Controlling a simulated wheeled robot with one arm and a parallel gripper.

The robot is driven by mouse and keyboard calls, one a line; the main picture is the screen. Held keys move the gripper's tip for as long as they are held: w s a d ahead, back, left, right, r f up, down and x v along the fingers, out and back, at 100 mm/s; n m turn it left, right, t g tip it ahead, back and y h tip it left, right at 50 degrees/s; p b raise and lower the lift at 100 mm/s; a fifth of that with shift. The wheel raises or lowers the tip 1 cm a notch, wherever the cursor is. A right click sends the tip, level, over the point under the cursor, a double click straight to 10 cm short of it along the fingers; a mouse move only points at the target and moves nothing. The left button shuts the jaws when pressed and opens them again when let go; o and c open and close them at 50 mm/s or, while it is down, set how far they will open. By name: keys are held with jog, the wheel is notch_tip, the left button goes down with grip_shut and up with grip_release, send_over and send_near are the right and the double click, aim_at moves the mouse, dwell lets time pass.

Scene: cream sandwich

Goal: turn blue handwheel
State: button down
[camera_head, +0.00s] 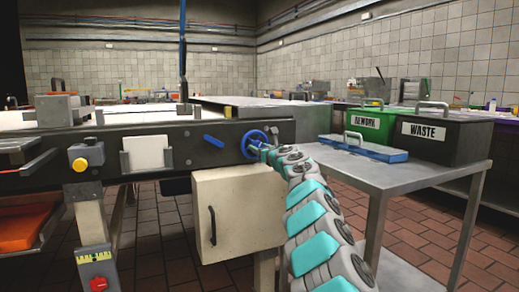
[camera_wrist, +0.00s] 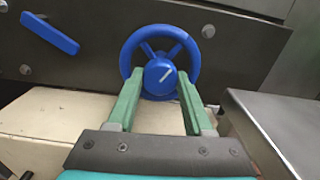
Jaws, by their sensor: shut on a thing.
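The blue handwheel (camera_wrist: 160,36) is mounted on the side of the dark machine rail. It has a round rim, spokes and a central hub with a white line mark. In the head view, the handwheel (camera_head: 255,139) sits at the machine's right part, at the far end of my arm. My gripper (camera_wrist: 160,84) reaches it from the front. Its two green fingers lie on either side of the blue hub and are shut on the handwheel. In the head view, my gripper (camera_head: 263,150) is small and partly merged with the wheel.
A cream cabinet (camera_head: 236,212) stands below. A metal table (camera_head: 385,175) at right holds a blue tool (camera_head: 362,149), a green REWORK bin (camera_head: 368,124) and a black WASTE bin (camera_head: 447,141).

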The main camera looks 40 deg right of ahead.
jog(key=m, duration=0.2)
jog(key=shift+w+a+m, duration=0.1)
jog(key=shift+m, duration=0.3)
jog(key=m+p, duration=0.2)
jog(key=m, duration=0.2)
jog(key=shift+r+m, duration=0.15)
jog(key=shift+m, duration=0.15)
jog(key=m+p, duration=0.4)
jog(key=m, duration=0.1)
jog(key=shift+r, duration=0.1)
jog(key=shift+m+p, duration=1.25)
jog(key=shift+m, duration=0.35)
jog(key=shift+f, duration=0.2)
jog(key=shift+c, duration=1.4)
grip_release()
